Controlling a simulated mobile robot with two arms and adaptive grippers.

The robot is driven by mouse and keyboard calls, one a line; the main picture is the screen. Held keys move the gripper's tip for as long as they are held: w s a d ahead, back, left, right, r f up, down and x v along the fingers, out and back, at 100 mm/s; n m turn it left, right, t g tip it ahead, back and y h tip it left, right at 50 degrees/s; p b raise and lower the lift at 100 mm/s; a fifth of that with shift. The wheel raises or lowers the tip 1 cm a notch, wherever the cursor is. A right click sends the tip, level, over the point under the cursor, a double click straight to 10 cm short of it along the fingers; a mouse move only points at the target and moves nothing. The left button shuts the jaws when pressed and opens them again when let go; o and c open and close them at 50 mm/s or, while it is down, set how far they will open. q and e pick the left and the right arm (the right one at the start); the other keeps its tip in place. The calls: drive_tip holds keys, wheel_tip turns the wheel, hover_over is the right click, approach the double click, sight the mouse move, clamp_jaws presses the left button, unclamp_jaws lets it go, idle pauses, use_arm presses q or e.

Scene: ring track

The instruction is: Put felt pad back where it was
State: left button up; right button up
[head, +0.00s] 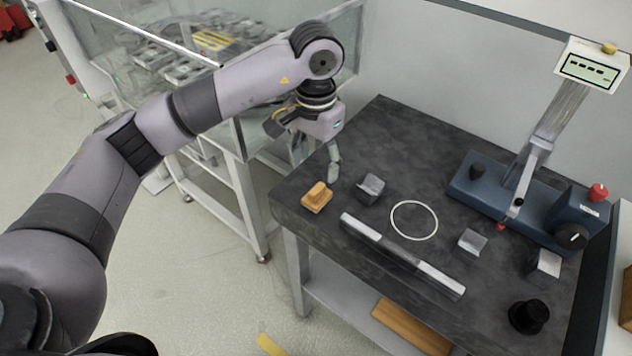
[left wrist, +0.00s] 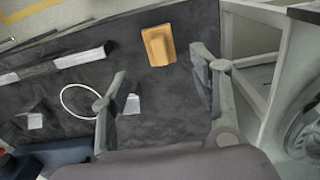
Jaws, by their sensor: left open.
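A tan-orange pad-like block with a raised grip (head: 317,196) lies on the dark table near its left corner; I take it for the felt pad. It also shows in the left wrist view (left wrist: 158,46), at the top between my fingers' directions. My left gripper (head: 334,168) is open and empty above the table, just beyond the block in the head view. In the left wrist view its two fingers (left wrist: 160,66) are spread wide, with nothing between them touching. My right gripper is not in view.
A grey block (head: 370,189) stands close to the pad. A white ring (head: 414,220), a long clear-and-dark bar (head: 402,257), small grey blocks (head: 472,243) and a black knob (head: 528,316) lie on the table. A blue instrument (head: 520,205) with a display stands at the back right.

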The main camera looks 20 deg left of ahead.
use_arm(q)
drive_tip(key=shift+r, duration=1.4)
